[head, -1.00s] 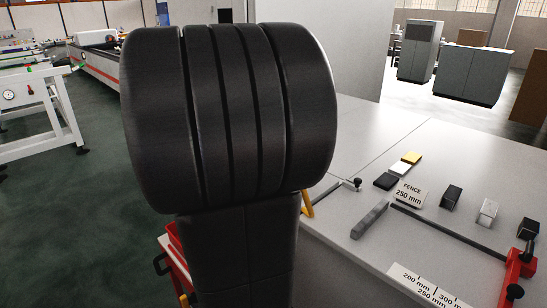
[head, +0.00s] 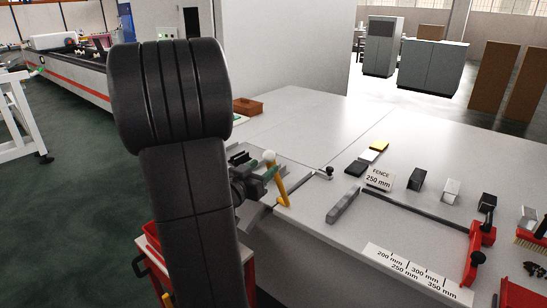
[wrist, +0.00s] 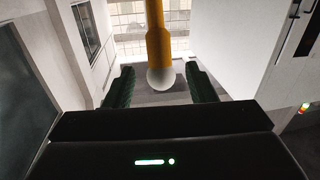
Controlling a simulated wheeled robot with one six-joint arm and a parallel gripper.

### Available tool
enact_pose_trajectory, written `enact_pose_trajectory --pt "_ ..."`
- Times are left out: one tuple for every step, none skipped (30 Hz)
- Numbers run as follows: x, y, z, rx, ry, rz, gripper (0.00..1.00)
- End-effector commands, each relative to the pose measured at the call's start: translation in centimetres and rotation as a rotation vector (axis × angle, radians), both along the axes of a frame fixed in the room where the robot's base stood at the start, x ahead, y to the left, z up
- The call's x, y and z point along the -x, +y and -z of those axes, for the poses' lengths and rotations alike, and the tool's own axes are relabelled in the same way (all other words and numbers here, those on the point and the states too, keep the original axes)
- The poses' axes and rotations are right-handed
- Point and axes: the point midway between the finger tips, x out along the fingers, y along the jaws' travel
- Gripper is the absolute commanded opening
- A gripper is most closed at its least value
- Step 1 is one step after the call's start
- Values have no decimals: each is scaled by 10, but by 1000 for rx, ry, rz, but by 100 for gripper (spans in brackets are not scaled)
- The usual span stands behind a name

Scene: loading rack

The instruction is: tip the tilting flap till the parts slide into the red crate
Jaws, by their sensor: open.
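A yellow lever (head: 280,188) with a white ball knob (head: 269,156) stands at the near left edge of the grey bench. My gripper (head: 262,172) is beside it, partly hidden behind my arm. In the wrist view, my gripper (wrist: 161,88) is open, and the white knob (wrist: 161,77) shows between its two dark green fingers. I cannot tell whether they touch it. A grey sloping surface (head: 251,216) below the lever may be the flap, mostly hidden by my arm. The red crate (head: 149,233) shows only in part, left of my arm. I cannot make out the parts.
The grey bench (head: 300,125) carries a fence sign (head: 379,180), a ruler plate (head: 418,270), several small blocks and a red clamp (head: 480,250). A brown box (head: 247,106) lies at its back left. Open green floor (head: 80,210) is on the left.

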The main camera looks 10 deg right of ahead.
Motion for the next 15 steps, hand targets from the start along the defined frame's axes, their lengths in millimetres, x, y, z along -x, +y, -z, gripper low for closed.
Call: enact_pose_trajectory --pt "-8 -9 -1 0 1 5 51" --pt "-12 -14 -1 0 1 5 51" --pt "-18 -19 -1 0 1 4 51" --pt "-22 -23 -1 0 1 5 51" --pt "-26 -26 -1 1 1 3 51" --pt "-31 -31 -1 -1 1 3 51" --pt "-34 -34 -1 -1 1 3 51" --pt "-37 -36 -1 -1 1 2 51" --pt "-41 -39 -1 0 0 1 51" --pt "-43 -41 -1 1 -1 1 51" --pt "-44 -43 -1 0 0 2 51" --pt "-46 -45 0 -1 1 1 51" --pt "-48 -46 0 -1 1 0 51" --pt "-49 -46 0 -1 1 0 51" --pt "-50 -47 0 -1 1 -1 51"
